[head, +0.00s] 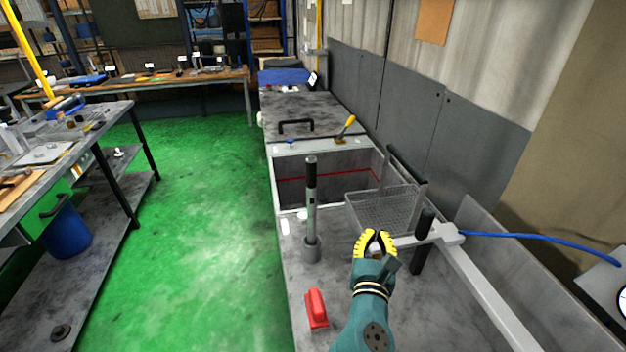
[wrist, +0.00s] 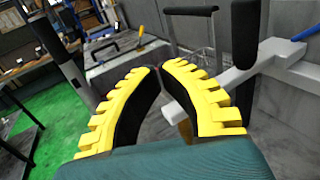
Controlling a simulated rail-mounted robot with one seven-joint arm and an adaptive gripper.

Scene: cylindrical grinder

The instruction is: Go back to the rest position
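My gripper (head: 376,235), with yellow ridged fingers on a teal wrist, is held above the grey worktop (head: 335,285) at the lower middle of the head view. In the wrist view, the gripper (wrist: 161,67) has its fingertips close together with a narrow gap between them. Nothing shows between the fingers, so it is partly open and empty. In the head view it overlaps the near end of a pale metal arm with a black upright handle (head: 422,240); I cannot tell whether they touch.
A wire basket (head: 385,208) hangs by an open tank (head: 325,165). A grey post with a black grip (head: 311,205) stands left of my gripper. A blue hose (head: 540,237) runs right. The green floor (head: 200,220) is clear.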

